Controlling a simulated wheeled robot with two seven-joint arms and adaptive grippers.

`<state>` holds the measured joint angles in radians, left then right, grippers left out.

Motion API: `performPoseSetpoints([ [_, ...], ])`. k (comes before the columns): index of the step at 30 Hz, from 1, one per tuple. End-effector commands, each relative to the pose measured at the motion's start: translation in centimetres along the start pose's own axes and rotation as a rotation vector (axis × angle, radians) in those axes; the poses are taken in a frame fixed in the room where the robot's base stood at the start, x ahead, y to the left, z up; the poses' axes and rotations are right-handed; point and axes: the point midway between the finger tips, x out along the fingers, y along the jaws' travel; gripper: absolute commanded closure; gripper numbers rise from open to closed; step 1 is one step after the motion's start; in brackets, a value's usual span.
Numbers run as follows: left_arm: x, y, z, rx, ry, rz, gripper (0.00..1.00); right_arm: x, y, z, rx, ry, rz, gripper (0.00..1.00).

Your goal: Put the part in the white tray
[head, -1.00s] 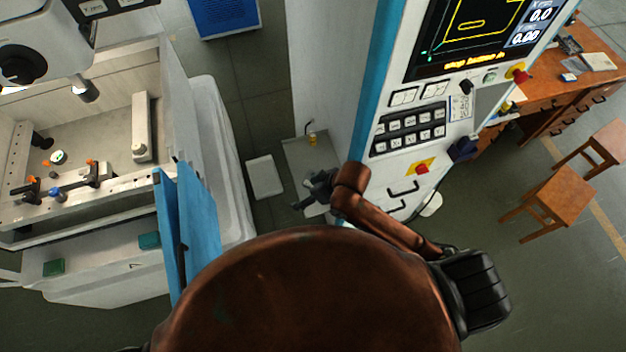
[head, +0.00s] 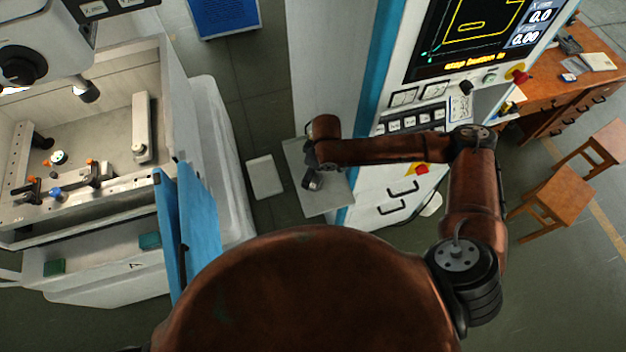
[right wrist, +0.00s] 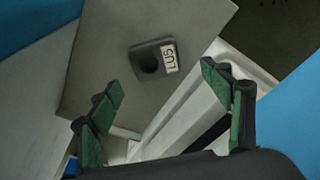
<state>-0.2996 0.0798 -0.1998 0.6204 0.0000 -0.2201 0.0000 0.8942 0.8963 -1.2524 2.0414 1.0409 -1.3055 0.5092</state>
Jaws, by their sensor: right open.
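The part is a dark grey block (right wrist: 152,58) with a round dark hollow and a white lettered label. It lies on a flat grey surface (right wrist: 100,50) in the right wrist view. My right gripper (right wrist: 162,78) is open, its green-padded fingers spread either side below the part, with nothing between them. In the head view my right arm reaches over the grey shelf (head: 335,190); a small dark shape is under the wrist, and I cannot tell whether it is gripper or part. A pale flat rectangle (head: 265,177), likely the white tray, is left of the shelf. My left gripper is out of view.
A control cabinet with a screen (head: 475,35) and buttons stands right of the shelf. A machine with an open work tank (head: 100,125) and blue panel (head: 200,220) is at left. Wooden stools (head: 560,195) and a desk (head: 560,85) are at right.

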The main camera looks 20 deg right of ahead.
Motion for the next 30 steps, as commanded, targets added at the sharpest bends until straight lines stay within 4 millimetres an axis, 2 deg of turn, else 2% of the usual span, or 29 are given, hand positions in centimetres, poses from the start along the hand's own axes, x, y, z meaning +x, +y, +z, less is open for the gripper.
performPoseSetpoints([
  [12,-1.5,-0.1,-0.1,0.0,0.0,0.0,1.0,5.0,0.5,0.6,-0.002,0.001,0.001,0.28],
  [21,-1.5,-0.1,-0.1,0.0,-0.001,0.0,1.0,5.5,0.5,0.6,-0.003,0.002,0.001,0.28],
  [30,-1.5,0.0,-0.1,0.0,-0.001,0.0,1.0,5.4,0.5,0.6,-0.003,0.002,0.002,0.49],
])
